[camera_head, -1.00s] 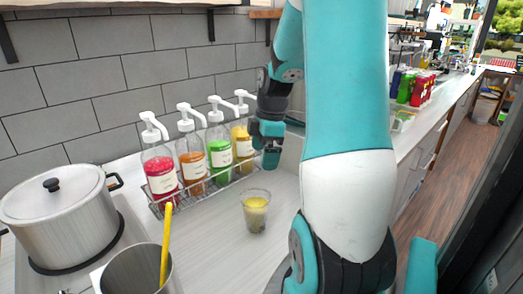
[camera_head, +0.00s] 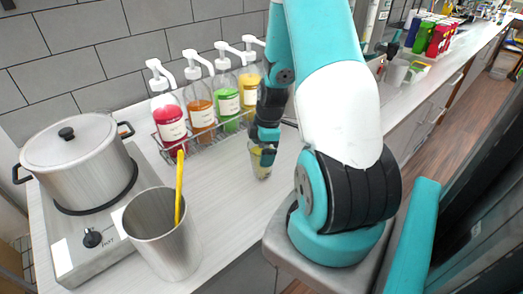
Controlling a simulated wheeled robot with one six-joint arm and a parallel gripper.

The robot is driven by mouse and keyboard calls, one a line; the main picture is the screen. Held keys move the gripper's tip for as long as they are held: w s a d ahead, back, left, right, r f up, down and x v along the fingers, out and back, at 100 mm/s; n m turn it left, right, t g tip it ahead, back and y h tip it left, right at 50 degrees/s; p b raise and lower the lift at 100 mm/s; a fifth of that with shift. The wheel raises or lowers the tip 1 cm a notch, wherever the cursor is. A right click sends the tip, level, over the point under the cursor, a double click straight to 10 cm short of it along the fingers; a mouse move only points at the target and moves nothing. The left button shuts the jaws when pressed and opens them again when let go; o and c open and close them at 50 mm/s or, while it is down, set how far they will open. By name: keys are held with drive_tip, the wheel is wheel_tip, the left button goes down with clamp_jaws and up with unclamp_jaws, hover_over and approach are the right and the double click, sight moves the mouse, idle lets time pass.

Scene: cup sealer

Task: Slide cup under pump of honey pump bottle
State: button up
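The clear cup (camera_head: 257,168) with yellowish contents stands on the counter in front of the pump bottles. My gripper (camera_head: 266,146) is at the cup's upper part and hides some of it. The yellow pump bottle (camera_head: 249,90), likely the honey one, is the rightmost in the wire rack, behind the cup. Its white pump head (camera_head: 252,40) points left. My arm partly hides the bottle's right side.
Red (camera_head: 170,122), orange (camera_head: 200,104) and green (camera_head: 226,92) pump bottles share the wire rack (camera_head: 205,139). A lidded pot (camera_head: 80,160) sits on a hot plate at left. A metal tumbler (camera_head: 163,238) holds a yellow stick (camera_head: 179,185). The counter between tumbler and cup is clear.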

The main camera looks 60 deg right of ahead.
drive_tip(key=shift+a+f, duration=0.15)
drive_tip(key=shift+f, duration=0.8)
